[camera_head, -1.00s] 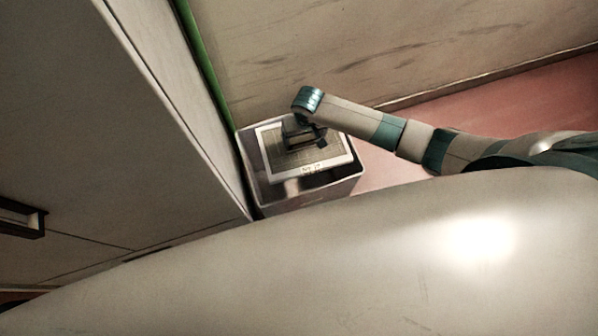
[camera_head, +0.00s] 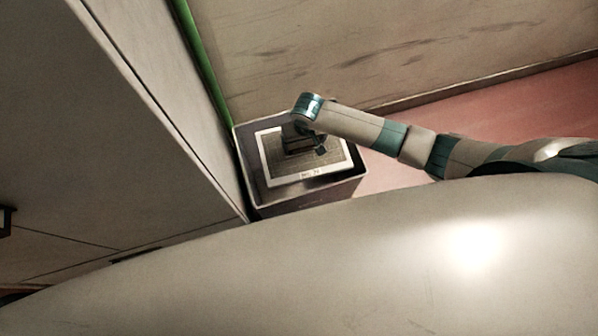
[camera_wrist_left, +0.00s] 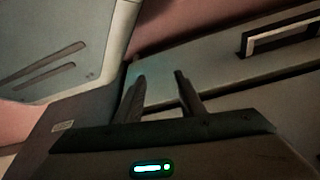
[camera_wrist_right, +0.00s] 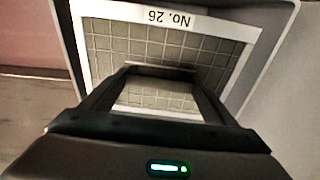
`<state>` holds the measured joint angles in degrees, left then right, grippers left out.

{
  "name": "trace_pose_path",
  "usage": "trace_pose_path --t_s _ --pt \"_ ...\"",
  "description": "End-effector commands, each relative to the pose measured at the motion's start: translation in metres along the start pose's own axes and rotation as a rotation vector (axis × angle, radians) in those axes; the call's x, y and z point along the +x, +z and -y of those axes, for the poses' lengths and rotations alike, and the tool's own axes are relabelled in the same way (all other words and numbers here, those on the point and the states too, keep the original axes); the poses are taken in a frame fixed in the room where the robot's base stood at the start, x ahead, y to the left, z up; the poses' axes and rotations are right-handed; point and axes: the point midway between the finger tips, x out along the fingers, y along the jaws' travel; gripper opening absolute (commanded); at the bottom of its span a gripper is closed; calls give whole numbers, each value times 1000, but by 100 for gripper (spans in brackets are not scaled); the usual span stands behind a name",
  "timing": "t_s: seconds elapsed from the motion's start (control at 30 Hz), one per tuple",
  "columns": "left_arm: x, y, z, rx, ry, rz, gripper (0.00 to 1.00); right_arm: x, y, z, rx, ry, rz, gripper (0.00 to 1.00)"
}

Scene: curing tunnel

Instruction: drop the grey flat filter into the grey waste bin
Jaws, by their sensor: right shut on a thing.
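The grey flat filter (camera_head: 312,167) has a grey mesh face and a pale frame. Its label "No. 26" shows in the right wrist view (camera_wrist_right: 172,18). My right gripper (camera_head: 303,146) is shut on the filter; its fingers also show against the mesh in the right wrist view (camera_wrist_right: 162,75). The filter is over the mouth of the grey waste bin (camera_head: 325,196), within its rim outline in the head view. I cannot tell how deep it sits. My left gripper (camera_wrist_left: 160,80) shows only in the left wrist view, open with nothing between its fingers.
A large grey cabinet (camera_head: 110,130) stands close on the bin's left, with a green strip (camera_head: 203,62) behind. A scuffed wall (camera_head: 420,35) runs along the back. Reddish floor (camera_head: 500,120) is open to the right. A handle (camera_wrist_left: 283,38) shows in the left wrist view.

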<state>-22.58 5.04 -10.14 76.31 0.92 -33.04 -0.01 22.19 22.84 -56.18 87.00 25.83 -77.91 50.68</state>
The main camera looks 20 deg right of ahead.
Motion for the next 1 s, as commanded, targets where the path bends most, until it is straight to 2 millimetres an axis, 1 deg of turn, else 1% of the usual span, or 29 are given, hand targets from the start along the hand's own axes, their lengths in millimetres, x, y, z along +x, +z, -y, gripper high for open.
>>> trace_pose_path --t_s 0.17,0.2,0.23,0.27,0.53,0.67,0.77,0.87,1.0 --pt "0 0 0 0 0 0 35 -1 0 0 0 -1 -1 37" --pt "0 0 0 0 0 0 35 -1 0 0 0 -1 -1 88" --pt "0 0 0 0 0 0 35 -1 0 0 0 -1 -1 95" --pt "0 0 0 0 0 0 35 0 0 0 0 -1 -1 100" --pt "0 0 0 0 0 -1 35 -1 0 0 0 0 0 100" --pt "-1 0 0 0 0 -3 35 -6 0 0 0 -1 -1 100" --pt "-1 -1 -1 1 1 -7 35 -14 0 0 -1 -1 0 100" --pt "-2 -3 -1 2 1 -20 35 -27 0 0 -1 -1 -1 100" --pt "-4 -8 -3 3 3 -42 35 -51 -1 1 -2 -3 -2 100"
